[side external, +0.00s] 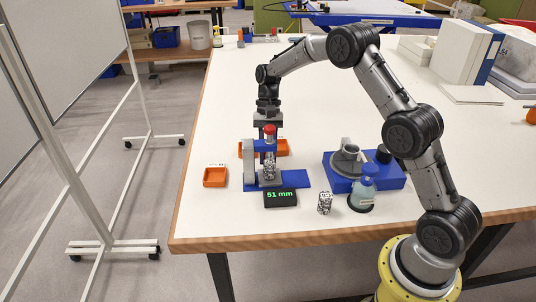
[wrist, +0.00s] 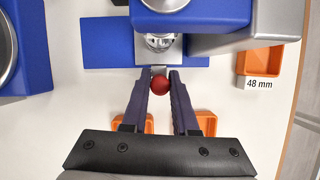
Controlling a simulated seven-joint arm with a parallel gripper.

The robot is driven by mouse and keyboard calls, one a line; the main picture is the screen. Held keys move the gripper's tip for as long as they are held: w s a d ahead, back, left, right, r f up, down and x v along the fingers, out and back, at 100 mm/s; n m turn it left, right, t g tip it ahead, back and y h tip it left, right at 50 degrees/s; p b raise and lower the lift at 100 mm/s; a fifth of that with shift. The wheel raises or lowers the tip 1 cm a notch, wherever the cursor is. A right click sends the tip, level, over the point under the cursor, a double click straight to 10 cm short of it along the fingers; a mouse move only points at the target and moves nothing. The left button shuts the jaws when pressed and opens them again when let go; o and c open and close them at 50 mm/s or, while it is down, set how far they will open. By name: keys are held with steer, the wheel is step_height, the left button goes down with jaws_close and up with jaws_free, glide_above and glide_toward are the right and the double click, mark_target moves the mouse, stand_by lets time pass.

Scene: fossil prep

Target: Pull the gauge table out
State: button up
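The gauge stands on a blue base (side external: 292,180) with a grey column (side external: 248,160) and a blue head. Its display (side external: 280,199) reads 51 mm. In the wrist view the grey gauge table (wrist: 146,58) lies on the blue base, mostly under the head. A red ball knob (wrist: 160,85) sits at its near edge. My gripper (wrist: 160,78) has a finger on each side of the knob, appearing to touch it. In the side view my gripper (side external: 268,122) points down behind the gauge, its fingertips largely hidden. A speckled piece (side external: 269,167) stands under the head.
Orange trays stand left of the gauge (side external: 215,177) and behind it (side external: 249,147); one in the wrist view (wrist: 259,60) is labelled 48 mm. A speckled cylinder (side external: 324,203), a bottle (side external: 362,190) and a blue-based device (side external: 391,178) stand to the right.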

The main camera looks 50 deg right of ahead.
jaws_close()
stand_by(1.0)
